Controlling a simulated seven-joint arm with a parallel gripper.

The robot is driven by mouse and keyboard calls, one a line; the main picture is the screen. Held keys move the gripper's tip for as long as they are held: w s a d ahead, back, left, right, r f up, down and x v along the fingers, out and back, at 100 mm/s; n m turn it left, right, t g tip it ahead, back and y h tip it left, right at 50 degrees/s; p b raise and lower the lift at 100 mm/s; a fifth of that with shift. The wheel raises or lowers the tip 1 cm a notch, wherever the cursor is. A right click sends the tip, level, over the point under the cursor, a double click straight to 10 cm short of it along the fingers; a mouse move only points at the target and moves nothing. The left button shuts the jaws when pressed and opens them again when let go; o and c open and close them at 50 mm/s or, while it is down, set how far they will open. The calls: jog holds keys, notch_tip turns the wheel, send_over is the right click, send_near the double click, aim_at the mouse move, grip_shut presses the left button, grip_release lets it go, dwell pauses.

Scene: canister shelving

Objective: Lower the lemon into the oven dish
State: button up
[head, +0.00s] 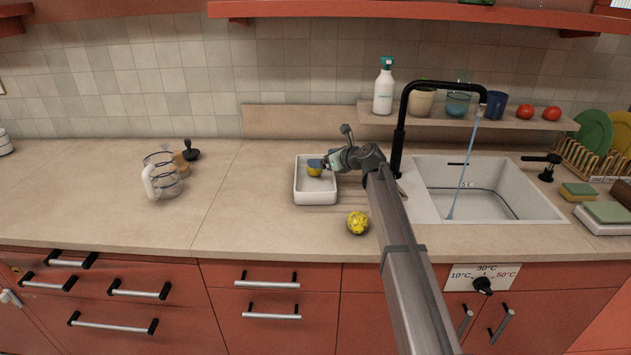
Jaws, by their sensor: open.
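The white oven dish (316,197) stands on the counter left of the sink. A small yellow lemon (314,171) shows within the dish's outline, toward its back. My gripper (317,164) reaches in from the right over the dish, with its tip at the lemon and covering its upper part. The gripper is open. At this size I cannot tell whether the fingers touch the lemon, or whether it rests on the dish floor.
A mottled yellow round object (357,223) lies on the counter in front of the dish. A glass jug (163,177) stands to the left. The sink (485,190) with running black tap (401,135) is to the right. Counter between jug and dish is clear.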

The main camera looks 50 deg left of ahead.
jog(key=v, duration=0.9)
